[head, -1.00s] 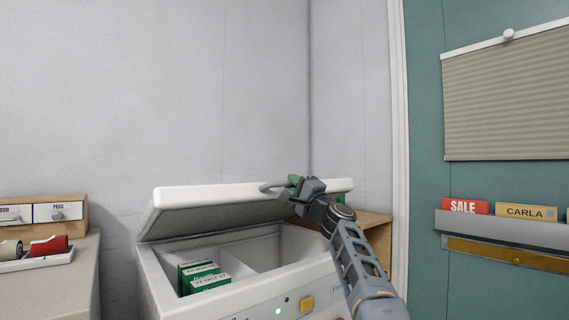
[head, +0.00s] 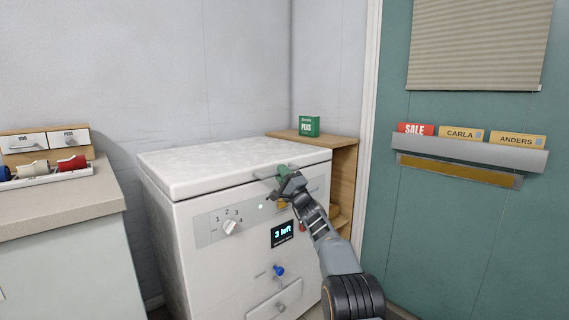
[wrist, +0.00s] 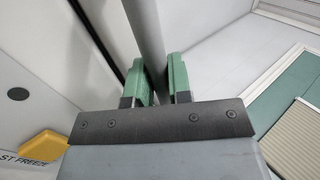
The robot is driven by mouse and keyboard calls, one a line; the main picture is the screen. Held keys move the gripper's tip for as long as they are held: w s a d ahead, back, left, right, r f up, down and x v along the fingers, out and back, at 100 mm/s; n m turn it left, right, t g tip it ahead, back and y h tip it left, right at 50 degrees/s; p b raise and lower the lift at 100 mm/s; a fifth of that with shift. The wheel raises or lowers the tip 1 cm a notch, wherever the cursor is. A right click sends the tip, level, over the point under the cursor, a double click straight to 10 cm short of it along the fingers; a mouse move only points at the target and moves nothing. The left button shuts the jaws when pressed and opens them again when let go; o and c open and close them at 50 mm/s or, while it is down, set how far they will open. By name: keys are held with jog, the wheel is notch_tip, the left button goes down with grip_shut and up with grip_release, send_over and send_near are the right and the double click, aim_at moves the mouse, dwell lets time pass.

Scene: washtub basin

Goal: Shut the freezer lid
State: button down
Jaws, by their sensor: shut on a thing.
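The white chest freezer (head: 185,245) stands against the back wall. Its lid (head: 220,166) lies flat on top, and I see no gap along its front edge in the head view. My gripper (head: 284,173) is at the lid's front right edge, shut on the grey bar handle (head: 262,177). In the wrist view the green finger pads of my gripper (wrist: 158,80) sit on either side of the handle bar (wrist: 148,40). The inside of the freezer is hidden under the lid.
A wooden shelf (head: 345,160) with a green peas box (head: 309,126) stands right of the freezer. A counter (head: 60,203) with a tray of spools is at left. A teal door (head: 470,240) with a card rack is at right.

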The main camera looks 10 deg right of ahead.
jog(key=shift+w+a+f, duration=0.1)
jog(key=shift+a+f, duration=0.15)
jog(key=shift+f, duration=0.3)
jog(key=c, duration=1.1)
grip_release()
jog(key=shift+w+f, duration=0.1)
jog(key=shift+o, duration=0.2)
jog(key=shift+d+r, duration=0.1)
jog(key=shift+r, duration=0.1)
jog(key=v, duration=1.4)
jog(key=shift+p, duration=0.35)
